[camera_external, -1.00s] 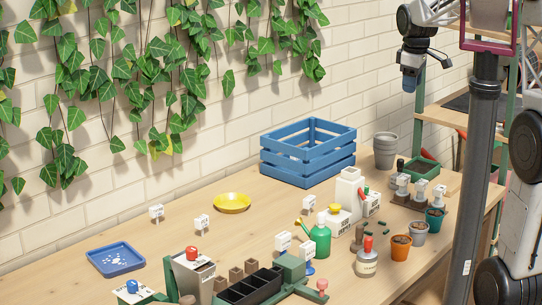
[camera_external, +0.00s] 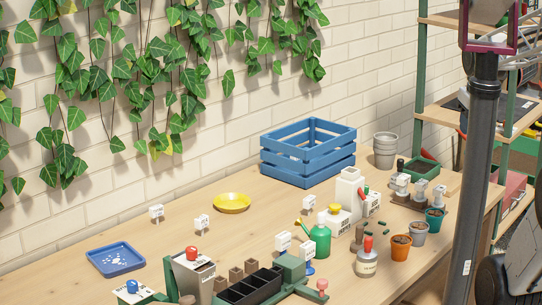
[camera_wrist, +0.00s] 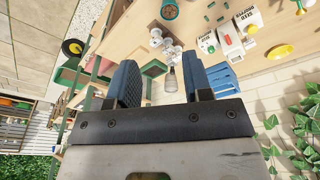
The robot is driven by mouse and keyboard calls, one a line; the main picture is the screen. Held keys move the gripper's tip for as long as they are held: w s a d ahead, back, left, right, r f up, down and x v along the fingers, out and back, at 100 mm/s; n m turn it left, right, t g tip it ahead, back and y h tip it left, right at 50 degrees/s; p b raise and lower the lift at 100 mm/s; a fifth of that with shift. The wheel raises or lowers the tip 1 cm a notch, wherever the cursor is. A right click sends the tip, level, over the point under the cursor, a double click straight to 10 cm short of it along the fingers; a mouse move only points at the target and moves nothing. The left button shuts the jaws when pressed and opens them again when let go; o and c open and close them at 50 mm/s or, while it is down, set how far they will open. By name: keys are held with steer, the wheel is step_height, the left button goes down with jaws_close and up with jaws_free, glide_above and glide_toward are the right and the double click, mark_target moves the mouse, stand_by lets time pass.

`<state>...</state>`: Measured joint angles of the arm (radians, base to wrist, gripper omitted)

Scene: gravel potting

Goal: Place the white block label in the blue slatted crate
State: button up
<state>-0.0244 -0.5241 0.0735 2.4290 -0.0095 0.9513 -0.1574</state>
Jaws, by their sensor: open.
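Several small white block labels on thin stakes stand on the table in the external view: one at the left (camera_external: 156,212), one beside it (camera_external: 201,221), and one near the middle (camera_external: 309,203). I cannot tell which one the task means. The blue slatted crate (camera_external: 307,152) stands against the brick wall at the back, its visible slats clear. Its blue slats also show beyond my right finger in the wrist view (camera_wrist: 222,78). My gripper (camera_wrist: 160,80) is open, with nothing seen between its two dark blue fingers.
A yellow saucer (camera_external: 232,203) and a blue tray (camera_external: 116,260) lie on the table. The wood between saucer and crate is clear.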

steer(key=s+d+f+m, duration=0.1)
steer(key=s+f+m, duration=0.1)
steer(key=s, duration=0.4)
steer(key=shift+f, duration=0.35)
